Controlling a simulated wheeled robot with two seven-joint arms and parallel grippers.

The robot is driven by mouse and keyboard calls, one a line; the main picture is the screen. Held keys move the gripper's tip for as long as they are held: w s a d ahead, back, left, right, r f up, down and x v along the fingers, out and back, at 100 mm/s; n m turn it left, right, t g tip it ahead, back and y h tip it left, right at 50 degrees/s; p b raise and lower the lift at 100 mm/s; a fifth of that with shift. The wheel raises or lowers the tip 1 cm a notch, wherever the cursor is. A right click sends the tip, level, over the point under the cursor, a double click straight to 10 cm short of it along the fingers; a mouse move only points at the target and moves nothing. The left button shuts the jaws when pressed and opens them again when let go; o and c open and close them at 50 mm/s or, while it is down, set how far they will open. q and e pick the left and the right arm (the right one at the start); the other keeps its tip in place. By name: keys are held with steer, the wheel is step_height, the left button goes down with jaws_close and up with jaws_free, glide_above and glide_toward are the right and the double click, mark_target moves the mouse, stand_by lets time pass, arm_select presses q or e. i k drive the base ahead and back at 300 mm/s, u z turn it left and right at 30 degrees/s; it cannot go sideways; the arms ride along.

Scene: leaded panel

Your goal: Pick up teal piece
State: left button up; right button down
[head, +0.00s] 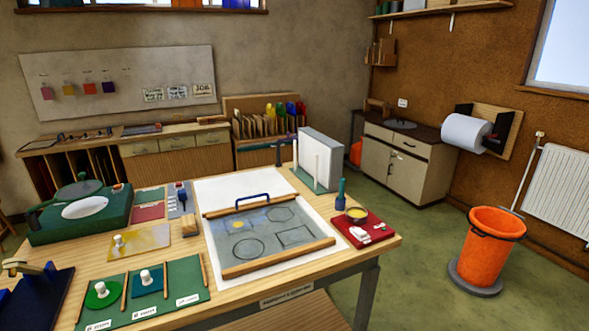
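The teal piece (149,286) looks like a flat, dark teal square with a white knob on top. It lies in the middle bay of a green sorting mat (120,315) at the front left of the table, between thin wooden strips. A green round piece (101,299) with a white knob lies in the bay to its left. The bay to its right (183,275) looks empty. Neither of my grippers shows in the head view.
A grey panel (265,236) with outlined shapes, wooden bars and a blue handle (253,198) fills the table's middle. A yellowish sheet with a white knob (140,240) lies behind the mat. A green machine (82,222) stands back left, a red tray (372,240) right.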

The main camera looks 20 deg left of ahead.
mark_target(146, 282)
steer(key=u, duration=1.85)
